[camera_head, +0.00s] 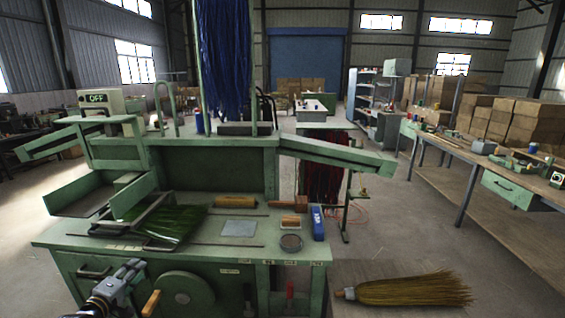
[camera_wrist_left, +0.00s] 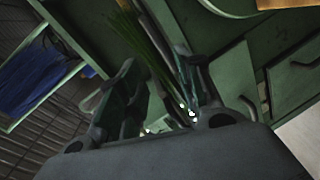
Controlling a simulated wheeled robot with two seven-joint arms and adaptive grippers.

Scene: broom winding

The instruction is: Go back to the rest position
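My left gripper (camera_head: 131,268) is in front of the green machine bench (camera_head: 290,250), low at the left, near a wooden handle (camera_head: 151,303). In the left wrist view its two fingers (camera_wrist_left: 157,80) stand apart, with thin green strands (camera_wrist_left: 135,42) showing beyond the gap. I see nothing held between them. A bundle of green bristles (camera_head: 168,224) lies on the bench top beside a metal frame (camera_head: 150,215). My right gripper is out of view.
Blue strands (camera_head: 224,55) hang above the bench and red strands (camera_head: 320,170) behind it. A long worktable (camera_head: 480,160) runs along the right, with open floor between.

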